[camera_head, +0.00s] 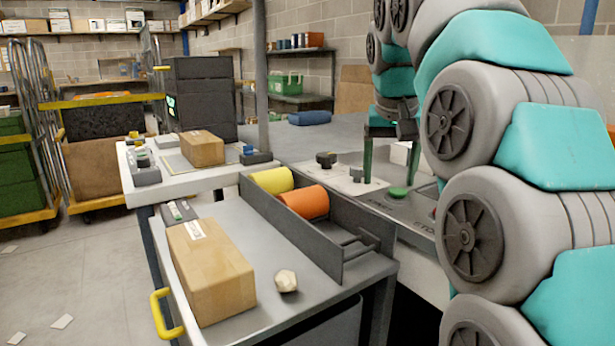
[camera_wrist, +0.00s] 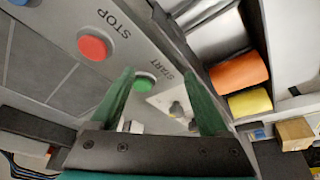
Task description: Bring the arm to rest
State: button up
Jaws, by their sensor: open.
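My gripper (camera_head: 384,160) hangs from my grey and teal arm on the right of the head view. Its two green fingers point down and stand apart with nothing between them. In the wrist view the open fingers (camera_wrist: 165,100) frame a green START button (camera_wrist: 144,81) on a grey panel. A red STOP button (camera_wrist: 93,46) sits beside it on the same panel. In the head view the green button (camera_head: 398,192) is below the fingers, and a gap shows between them.
A grey cart (camera_head: 300,255) in front bears a large cardboard box (camera_head: 212,275), a pale faceted lump (camera_head: 286,281) and a dark tray (camera_head: 345,225) with yellow (camera_head: 271,180) and orange rolls (camera_head: 304,202). A white table (camera_head: 140,187) holds a smaller box (camera_head: 202,148). Floor at left is mostly clear.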

jog(key=s+f+n+g, duration=0.1)
jog(key=s+f+g, duration=0.1)
jog(key=s+f, duration=1.1)
jog(key=shift+d+f+n+g, duration=0.3)
jog(key=shift+d+f, duration=0.05)
jog(key=shift+f, duration=0.25)
jog(key=s+f+g, duration=0.1)
jog(key=s+f, duration=0.5)
jog(key=s, duration=0.1)
jog(key=s+f+g, duration=0.1)
jog(key=s+f, duration=0.5)
jog(key=s, duration=0.1)
jog(key=s+f+g+y, duration=0.1)
jog(key=s+f, duration=0.4)
jog(key=s, duration=0.2)
jog(key=shift+s+f, duration=0.25)
jog(key=shift+f, duration=0.15)
